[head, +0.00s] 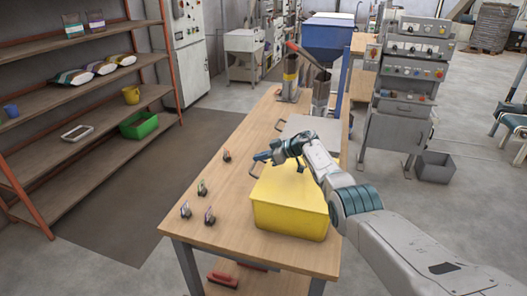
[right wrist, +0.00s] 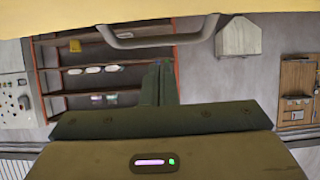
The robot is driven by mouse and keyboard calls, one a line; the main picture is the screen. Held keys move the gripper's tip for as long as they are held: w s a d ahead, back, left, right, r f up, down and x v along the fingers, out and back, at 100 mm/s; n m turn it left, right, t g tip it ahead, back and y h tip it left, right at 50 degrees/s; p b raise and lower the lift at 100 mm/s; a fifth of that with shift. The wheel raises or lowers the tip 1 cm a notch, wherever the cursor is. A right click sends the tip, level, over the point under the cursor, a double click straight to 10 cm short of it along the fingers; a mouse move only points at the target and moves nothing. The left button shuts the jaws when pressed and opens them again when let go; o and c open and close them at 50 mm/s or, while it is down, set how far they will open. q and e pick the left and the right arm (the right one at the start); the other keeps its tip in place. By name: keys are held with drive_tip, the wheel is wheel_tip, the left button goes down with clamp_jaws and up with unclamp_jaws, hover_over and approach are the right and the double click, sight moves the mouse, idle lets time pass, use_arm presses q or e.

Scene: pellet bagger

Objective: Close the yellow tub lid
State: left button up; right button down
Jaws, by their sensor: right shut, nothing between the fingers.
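The yellow tub (head: 288,218) stands on the wooden workbench. Its yellow lid (head: 300,185) lies over the top and looks nearly flat; I cannot tell if it is fully down. In the right wrist view the lid (right wrist: 60,18) fills the top edge, with a grey bar handle (right wrist: 150,40) on its rim. My right gripper (head: 262,158) is over the lid's left edge near this handle. Its fingers (right wrist: 160,85) are shut and empty, and look apart from the handle. The arm hides part of the lid. My left gripper is not in view.
A grey box (head: 318,127) with a side handle stands behind the tub. Metal cylinders (head: 291,78) stand farther back. Several small clips (head: 202,188) lie on the bench's left side. A shelf (head: 95,115) stands left; a control cabinet (head: 405,90) stands right.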

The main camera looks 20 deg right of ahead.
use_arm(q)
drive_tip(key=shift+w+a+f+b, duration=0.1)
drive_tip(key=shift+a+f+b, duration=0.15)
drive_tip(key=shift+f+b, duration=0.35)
use_arm(e)
drive_tip(key=shift+a+f, duration=0.2)
drive_tip(key=shift+f, duration=0.9)
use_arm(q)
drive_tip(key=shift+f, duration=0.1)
use_arm(e)
drive_tip(key=shift+f, duration=0.15)
drive_tip(key=shift+s, duration=0.1)
